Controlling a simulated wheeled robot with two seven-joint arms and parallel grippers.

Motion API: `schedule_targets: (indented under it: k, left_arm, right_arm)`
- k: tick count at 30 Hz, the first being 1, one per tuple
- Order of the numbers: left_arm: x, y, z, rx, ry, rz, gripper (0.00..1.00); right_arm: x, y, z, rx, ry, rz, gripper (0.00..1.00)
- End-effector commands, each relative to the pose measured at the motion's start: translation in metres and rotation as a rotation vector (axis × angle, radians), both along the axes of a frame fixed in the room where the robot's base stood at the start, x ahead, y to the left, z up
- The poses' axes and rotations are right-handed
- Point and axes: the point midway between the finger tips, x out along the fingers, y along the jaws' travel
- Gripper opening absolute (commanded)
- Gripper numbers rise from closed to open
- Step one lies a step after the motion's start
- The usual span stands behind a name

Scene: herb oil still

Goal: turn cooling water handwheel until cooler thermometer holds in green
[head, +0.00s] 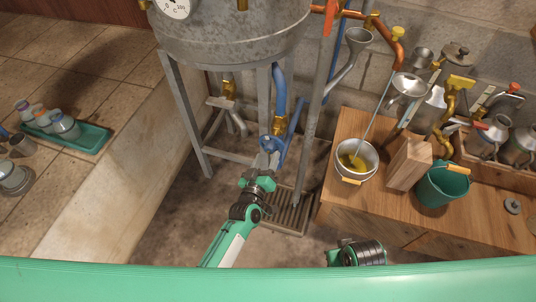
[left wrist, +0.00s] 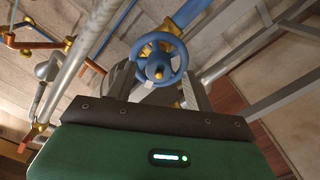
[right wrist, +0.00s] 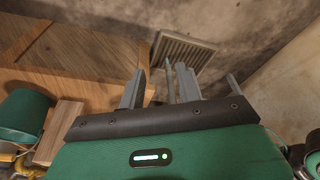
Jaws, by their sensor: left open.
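The blue cooling water handwheel (left wrist: 159,58) with its brass hub faces my left gripper in the left wrist view. In the head view, the handwheel (head: 268,143) sits below a brass valve fitting and is partly hidden by the gripper. My left gripper (head: 265,163) is open, its fingers close to the wheel; I cannot tell whether they touch it. A white dial thermometer (head: 176,7) on the metal tank is cut off by the top edge; its needle and any green band are unreadable. My right gripper (right wrist: 160,85) is open and empty above the floor, beside the wooden bench.
The tank (head: 235,40) stands on grey metal legs around the wheel. A floor drain (head: 288,215) lies below. A green tray (head: 92,140) of jars is at left.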

Motion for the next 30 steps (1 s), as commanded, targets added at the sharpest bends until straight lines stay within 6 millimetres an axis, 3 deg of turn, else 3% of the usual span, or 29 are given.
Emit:
schedule_targets:
  k: [9,15,21,30]
  left_arm:
    - [-0.064,0.020,0.000,0.001,0.003,-0.001,0.53]
    - [-0.095,0.031,0.000,0.002,0.002,0.000,0.53]
    - [-0.109,0.036,0.000,0.001,0.000,0.000,0.53]
    - [-0.111,0.036,0.000,0.000,0.000,0.000,0.53]
  right_arm:
    - [-0.007,-0.001,-0.015,-0.005,0.027,0.000,0.34]
    - [-0.009,-0.001,-0.017,-0.004,0.031,0.001,0.34]
    - [-0.010,-0.001,-0.020,-0.005,0.036,0.001,0.34]
    - [-0.010,-0.001,-0.021,-0.006,0.038,0.001,0.34]
